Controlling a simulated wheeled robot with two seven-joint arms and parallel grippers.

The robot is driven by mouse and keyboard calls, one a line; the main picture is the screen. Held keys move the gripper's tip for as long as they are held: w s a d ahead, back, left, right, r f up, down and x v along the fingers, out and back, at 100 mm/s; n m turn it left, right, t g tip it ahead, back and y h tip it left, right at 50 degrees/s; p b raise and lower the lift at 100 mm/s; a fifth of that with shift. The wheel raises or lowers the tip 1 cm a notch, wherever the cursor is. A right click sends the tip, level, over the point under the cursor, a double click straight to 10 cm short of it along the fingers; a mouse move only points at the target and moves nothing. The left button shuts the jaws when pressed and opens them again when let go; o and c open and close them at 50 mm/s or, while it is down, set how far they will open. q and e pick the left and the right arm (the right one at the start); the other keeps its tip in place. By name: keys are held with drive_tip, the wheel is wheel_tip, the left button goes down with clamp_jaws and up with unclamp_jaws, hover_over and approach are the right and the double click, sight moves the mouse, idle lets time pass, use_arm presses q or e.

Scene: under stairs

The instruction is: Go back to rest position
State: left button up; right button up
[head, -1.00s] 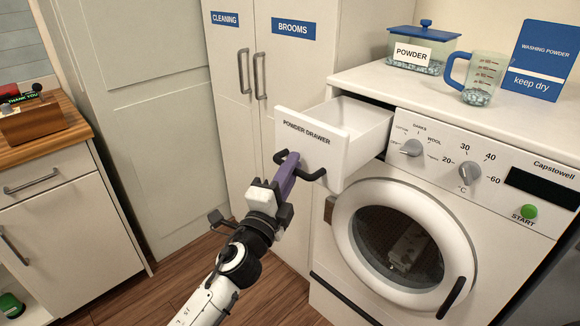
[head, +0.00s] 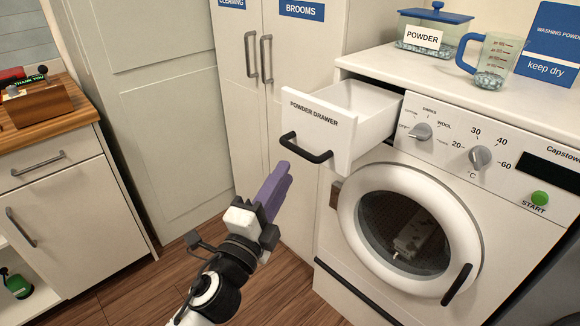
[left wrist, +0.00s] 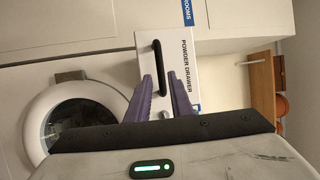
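My left gripper (head: 280,172) is in the lower middle of the head view, its purple fingers pointing up toward the powder drawer. In the left wrist view its two fingers (left wrist: 158,84) stand apart with nothing gripped between them. The white powder drawer (head: 318,118) is pulled out of the washing machine (head: 330,262). Its black handle (head: 305,149) is free, just above and beyond my fingertips. The handle (left wrist: 157,68) also shows ahead between the fingers in the left wrist view. My right gripper is not in view.
The open drawer juts out in front of my left arm. The round washer door (head: 462,236) is closed. A powder box (head: 418,38) and measuring jug (head: 492,58) stand on top. A wooden-topped cabinet (head: 55,190) is at the left. The floor (head: 140,290) between is clear.

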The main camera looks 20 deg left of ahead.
use_arm(q)
drive_tip(key=shift+s+a+f, duration=0.1)
drive_tip(key=shift+s, duration=0.6)
drive_tip(key=s+a+f+n+g, duration=0.1)
drive_tip(key=s+f+n+g, duration=0.25)
drive_tip(key=f, duration=0.55)
drive_tip(key=s+a+f+n+g, duration=0.15)
drive_tip(key=s+f+n, duration=0.3)
drive_tip(key=f, duration=0.55)
drive_tip(key=s+d+f+n+g, duration=0.1)
drive_tip(key=s+f+n+g, duration=0.5)
drive_tip(key=s+f, duration=1)
drive_tip(key=n, duration=0.2)
drive_tip(key=shift+s+d+n, duration=0.2)
drive_tip(key=shift+s+n, duration=0.1)
